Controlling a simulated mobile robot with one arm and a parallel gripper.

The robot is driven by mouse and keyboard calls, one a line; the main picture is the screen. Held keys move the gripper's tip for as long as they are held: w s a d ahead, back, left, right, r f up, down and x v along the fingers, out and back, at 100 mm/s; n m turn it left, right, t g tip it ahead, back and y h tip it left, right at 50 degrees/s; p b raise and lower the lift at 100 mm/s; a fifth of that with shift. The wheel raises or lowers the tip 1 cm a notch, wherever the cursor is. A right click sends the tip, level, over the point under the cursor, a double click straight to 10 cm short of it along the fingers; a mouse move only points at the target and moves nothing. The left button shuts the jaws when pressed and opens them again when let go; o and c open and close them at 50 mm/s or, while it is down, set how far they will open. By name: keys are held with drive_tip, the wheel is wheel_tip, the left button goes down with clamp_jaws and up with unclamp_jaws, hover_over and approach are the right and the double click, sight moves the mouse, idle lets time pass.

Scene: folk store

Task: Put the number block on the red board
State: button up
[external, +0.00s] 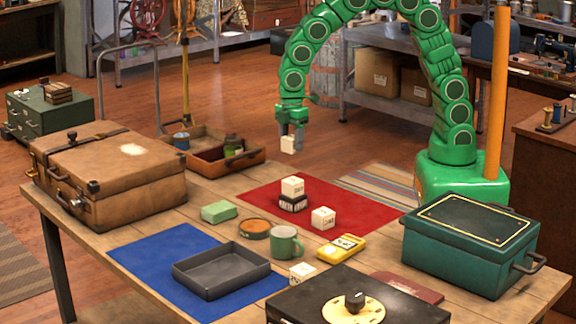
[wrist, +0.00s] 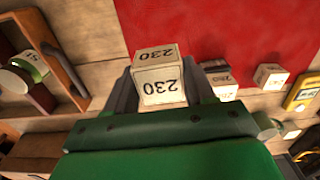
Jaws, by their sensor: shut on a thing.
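My gripper (external: 289,128) is shut on a white number block (external: 288,145) and holds it in the air near the red board's far left corner. In the wrist view the held number block (wrist: 158,80) shows "230" on two faces, between my gripper's fingers (wrist: 160,92). The red board (external: 362,203) lies flat on the table and also shows in the wrist view (wrist: 235,30). On it, a white block (external: 292,186) sits on top of a dark block (external: 293,203), and another white block (external: 323,218) stands near its front edge.
Near the board are a green mug (external: 285,243), a yellow device (external: 341,247) and a round tin (external: 255,229). A grey tray (external: 222,270) is on a blue mat (external: 150,256). A brown suitcase (external: 110,170) is left, a green case (external: 470,245) right. The board's right part is clear.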

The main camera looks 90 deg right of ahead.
drive_tip(key=shift+s+d+r, duration=0.1)
drive_tip(key=shift+s+r, duration=0.1)
drive_tip(key=shift+s, duration=0.25)
drive_tip(key=shift+s+d+r, duration=0.1)
drive_tip(key=shift+s+r, duration=0.1)
drive_tip(key=shift+s, duration=0.2)
